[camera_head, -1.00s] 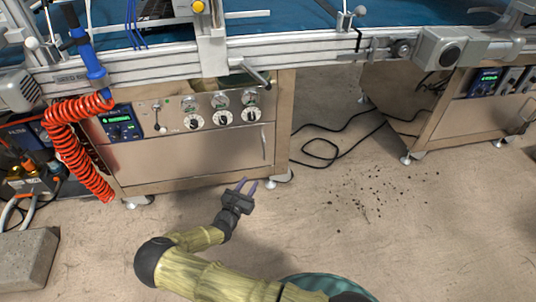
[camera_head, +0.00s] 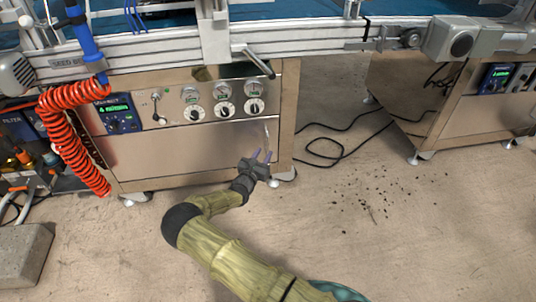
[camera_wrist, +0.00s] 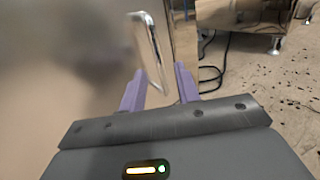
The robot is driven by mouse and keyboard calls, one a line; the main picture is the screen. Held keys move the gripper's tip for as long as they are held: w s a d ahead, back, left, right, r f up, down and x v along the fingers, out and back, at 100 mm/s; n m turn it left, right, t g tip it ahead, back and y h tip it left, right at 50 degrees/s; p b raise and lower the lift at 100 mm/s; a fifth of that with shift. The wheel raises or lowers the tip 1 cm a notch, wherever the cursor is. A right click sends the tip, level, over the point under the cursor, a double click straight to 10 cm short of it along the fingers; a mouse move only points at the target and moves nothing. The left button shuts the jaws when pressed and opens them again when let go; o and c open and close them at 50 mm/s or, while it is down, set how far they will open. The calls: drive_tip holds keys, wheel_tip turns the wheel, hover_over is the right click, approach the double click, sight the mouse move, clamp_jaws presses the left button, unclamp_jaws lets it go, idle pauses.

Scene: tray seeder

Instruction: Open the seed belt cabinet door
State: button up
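The seed belt cabinet door (camera_head: 185,155) is a plain metal panel below the row of dials, and it looks shut. Its upright bar handle (camera_head: 266,138) is near the door's right edge. In the wrist view the handle (camera_wrist: 150,52) runs down toward the space between the purple fingers, with its lower end between or just beyond the tips. My gripper (camera_head: 262,156) is open just below and in front of the handle. In the wrist view my gripper (camera_wrist: 160,85) has a clear gap between its fingers, and I cannot tell whether either finger touches the handle.
A coiled red hose (camera_head: 70,140) hangs left of the door. A concrete block (camera_head: 22,255) lies at the lower left. A black cable (camera_head: 325,150) and scattered dark seeds (camera_head: 375,205) are on the floor to the right. The floor before the door is otherwise clear.

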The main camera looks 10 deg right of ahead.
sight(268, 148)
drive_tip(key=shift+b+x, duration=0.5)
drive_tip(key=shift+x, duration=0.75)
drive_tip(key=shift+w, duration=0.25)
drive_tip(key=shift+d, duration=0.1)
drive_tip(key=shift+c, duration=0.4)
clamp_jaws()
drive_tip(key=shift+d, duration=0.2)
